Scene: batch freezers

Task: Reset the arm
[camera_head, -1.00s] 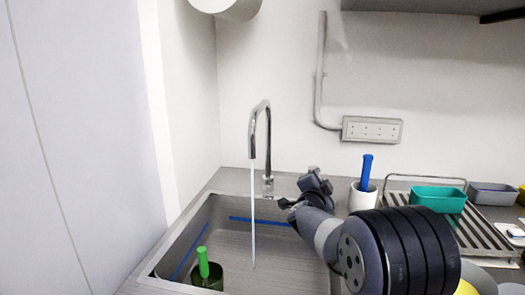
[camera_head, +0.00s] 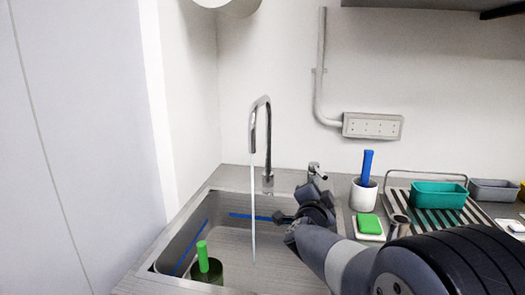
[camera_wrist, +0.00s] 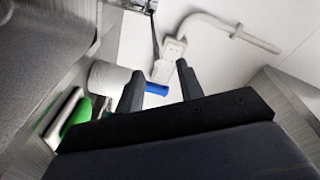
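My arm reaches in from the lower right of the head view, and my gripper (camera_head: 302,213) is over the right part of the sink. In the wrist view my gripper (camera_wrist: 160,80) shows two dark fingers set apart with a clear gap. Nothing is held between them. A white cup and a blue handle show behind the fingers there, beyond the gripper.
The faucet (camera_head: 267,140) runs water into the sink (camera_head: 215,225), left of my gripper. A green-handled item (camera_head: 203,258) stands in the sink. A white cup (camera_head: 363,196), green sponge (camera_head: 369,224) and drying rack (camera_head: 398,202) with a teal container (camera_head: 438,195) are on the right.

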